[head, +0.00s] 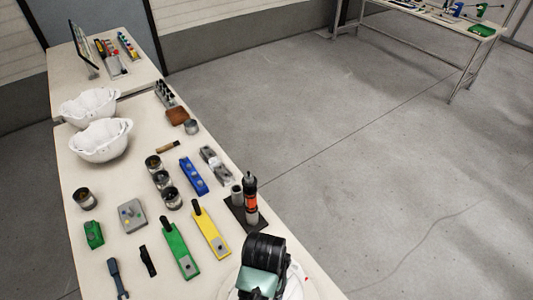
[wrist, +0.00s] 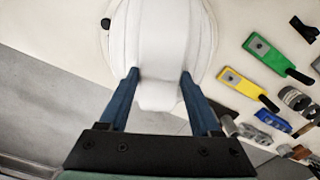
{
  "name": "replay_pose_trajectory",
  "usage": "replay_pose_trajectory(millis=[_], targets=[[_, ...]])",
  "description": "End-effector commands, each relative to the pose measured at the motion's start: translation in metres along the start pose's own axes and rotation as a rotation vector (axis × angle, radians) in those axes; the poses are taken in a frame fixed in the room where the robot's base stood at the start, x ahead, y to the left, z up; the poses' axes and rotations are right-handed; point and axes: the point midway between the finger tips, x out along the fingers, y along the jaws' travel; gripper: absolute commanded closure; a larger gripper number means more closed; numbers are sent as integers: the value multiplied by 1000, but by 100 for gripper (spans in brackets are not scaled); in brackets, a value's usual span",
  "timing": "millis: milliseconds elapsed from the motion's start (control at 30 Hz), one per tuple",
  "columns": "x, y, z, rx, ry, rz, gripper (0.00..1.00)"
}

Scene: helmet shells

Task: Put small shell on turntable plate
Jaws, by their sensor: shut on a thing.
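The small shell (wrist: 165,45), smooth and white, is between the two blue fingers of my gripper (wrist: 160,77) in the wrist view. The gripper is shut on its near edge. Behind the shell in the wrist view is a round white surface, seemingly the turntable plate (wrist: 207,50), with its edge showing on both sides. I cannot tell whether the shell touches it. In the head view my gripper is at the bottom, its fingertips hidden by my wrist; a pale rim of the plate (head: 229,281) shows beside it.
Two white helmet shells (head: 100,140) stand at the table's far left. Near my arm are a dark stand with an orange-banded tool (head: 251,200), a yellow block (head: 211,235) and a green block (head: 181,250). Cans and small parts fill the middle. Open floor lies to the right.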

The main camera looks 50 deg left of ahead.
Motion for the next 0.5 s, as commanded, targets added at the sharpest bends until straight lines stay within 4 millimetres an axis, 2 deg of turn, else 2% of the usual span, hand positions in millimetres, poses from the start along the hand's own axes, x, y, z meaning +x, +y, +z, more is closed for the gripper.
replay_pose_trajectory(millis=[400, 500], targets=[[48, 0, 0, -1, 0, 0, 100], [54, 0, -1, -1, 2, 0, 100]])
